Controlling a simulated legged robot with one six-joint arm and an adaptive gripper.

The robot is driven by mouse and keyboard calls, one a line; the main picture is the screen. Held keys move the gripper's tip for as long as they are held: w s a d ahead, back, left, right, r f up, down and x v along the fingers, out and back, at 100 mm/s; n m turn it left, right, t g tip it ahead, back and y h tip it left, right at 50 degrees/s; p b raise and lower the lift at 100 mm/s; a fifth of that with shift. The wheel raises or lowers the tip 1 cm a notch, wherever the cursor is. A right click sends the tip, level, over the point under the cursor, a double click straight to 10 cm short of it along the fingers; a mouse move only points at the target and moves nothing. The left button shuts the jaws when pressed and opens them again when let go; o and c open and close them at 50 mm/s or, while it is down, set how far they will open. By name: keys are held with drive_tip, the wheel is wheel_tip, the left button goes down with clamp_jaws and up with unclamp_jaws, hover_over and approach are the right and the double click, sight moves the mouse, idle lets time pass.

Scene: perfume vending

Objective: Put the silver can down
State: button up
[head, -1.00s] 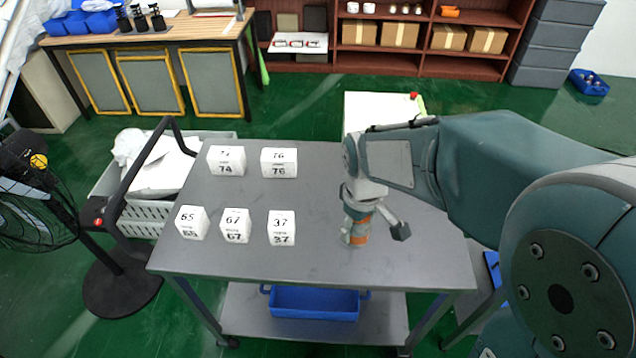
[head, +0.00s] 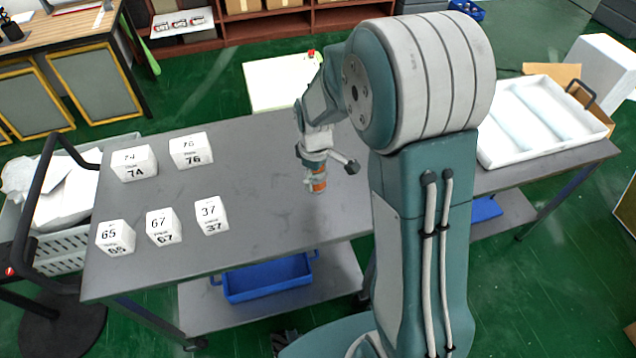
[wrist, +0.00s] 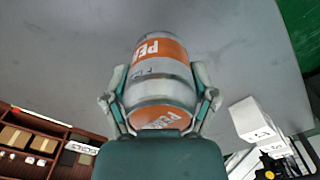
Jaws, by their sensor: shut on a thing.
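The silver can (wrist: 160,78) has an orange band with white lettering. In the wrist view it sits between the two fingers of my gripper (wrist: 160,95), which is shut on it. In the head view my gripper (head: 318,165) points down over the right part of the grey table (head: 262,215). The can (head: 317,185) shows as a small silver and orange piece below the gripper. It is at or just above the table top; I cannot tell if it touches. Part of the can is hidden by the fingers.
White numbered boxes stand on the left of the table: 74 (head: 134,164), 76 (head: 191,150), 65 (head: 115,236), 67 (head: 163,226) and 37 (head: 211,215). A white tray (head: 590,130) lies on a table at right. The table around the gripper is clear.

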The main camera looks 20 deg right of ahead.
sight(319, 184)
drive_tip(key=shift+w+d+f, duration=0.25)
drive_tip(key=shift+d+f, duration=0.1)
drive_tip(key=shift+f, duration=0.1)
drive_tip(key=f, duration=0.3)
drive_tip(key=shift+w+d+f, duration=0.15)
drive_tip(key=shift+d+f, duration=0.1)
drive_tip(key=shift+f, duration=0.05)
drive_tip(key=o, duration=1.1)
drive_tip(key=shift+a, duration=0.1)
drive_tip(key=shift+o, duration=0.2)
